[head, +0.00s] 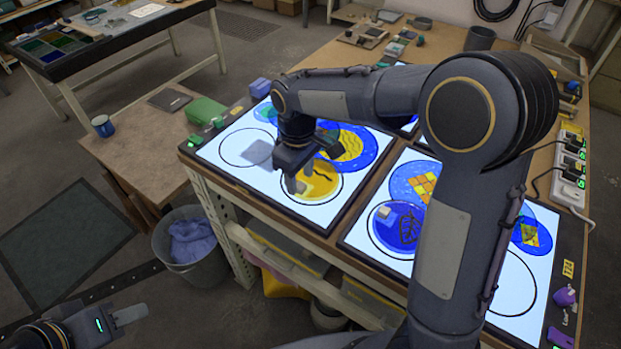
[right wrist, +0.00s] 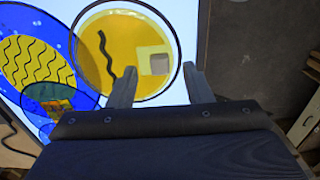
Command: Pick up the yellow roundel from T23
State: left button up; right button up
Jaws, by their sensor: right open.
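The yellow roundel (head: 326,190) with a dark wavy line lies flat on the left light panel (head: 230,172), within a dark outlined circle. In the right wrist view, the yellow roundel (right wrist: 128,35) has a pale square block (right wrist: 154,61) on it. My right gripper (head: 296,184) is over the roundel, fingers down. In the right wrist view, my right gripper (right wrist: 157,80) is open and empty, its fingertips on either side of the block's near end. I cannot tell its exact height. My left gripper (head: 130,315) is low at the left, away from the table.
A blue roundel with a yellow wavy oval (head: 350,143) lies close behind the yellow one. The right light panel (head: 520,315) holds a dark blue roundel (head: 398,232) with a block. A green box (head: 205,110) and blue mug (head: 103,125) are at left. An empty circle (head: 240,150) is left of my gripper.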

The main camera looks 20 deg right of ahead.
notch_tip(320, 180, down, 2)
jog(key=shift+f, duration=0.1)
grip_shut()
jog(key=shift+r, duration=0.2)
dwell(0.3)
